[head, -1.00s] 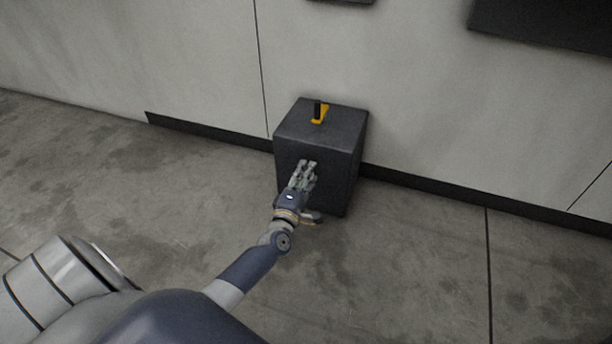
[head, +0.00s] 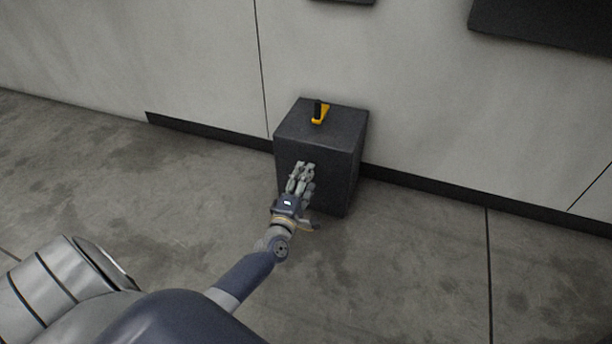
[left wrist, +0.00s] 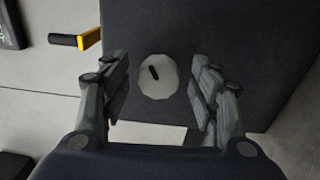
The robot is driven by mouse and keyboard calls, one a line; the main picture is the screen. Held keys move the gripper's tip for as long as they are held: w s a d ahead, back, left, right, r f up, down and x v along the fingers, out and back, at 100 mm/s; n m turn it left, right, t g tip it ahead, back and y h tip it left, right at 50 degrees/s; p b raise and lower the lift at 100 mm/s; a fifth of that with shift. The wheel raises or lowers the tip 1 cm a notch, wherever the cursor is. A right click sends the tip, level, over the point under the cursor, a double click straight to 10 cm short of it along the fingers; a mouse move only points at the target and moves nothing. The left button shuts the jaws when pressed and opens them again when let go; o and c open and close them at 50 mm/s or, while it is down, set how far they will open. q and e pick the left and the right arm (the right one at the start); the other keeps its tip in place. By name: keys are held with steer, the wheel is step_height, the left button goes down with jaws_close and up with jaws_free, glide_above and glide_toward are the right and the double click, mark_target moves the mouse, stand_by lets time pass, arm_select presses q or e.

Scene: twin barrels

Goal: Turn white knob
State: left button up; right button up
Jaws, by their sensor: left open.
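The white knob (left wrist: 158,77) is a pale disc with a short dark mark, on a face of the dark box (head: 340,175). It shows in the left wrist view between my two open fingers, apart from both. In the head view my left gripper (head: 303,166) is in front of the box's front face and hides the knob. The left gripper (left wrist: 162,88) is open and empty in the left wrist view. My right gripper is not in view.
A yellow lever with a black handle (head: 321,114) stands on top of the box. The box stands against a pale wall (head: 180,60) with a dark skirting strip. The concrete floor (head: 420,260) around it is clear.

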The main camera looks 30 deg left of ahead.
arm_select(q)
steer(key=v, duration=0.5)
steer(key=shift+s, duration=0.4)
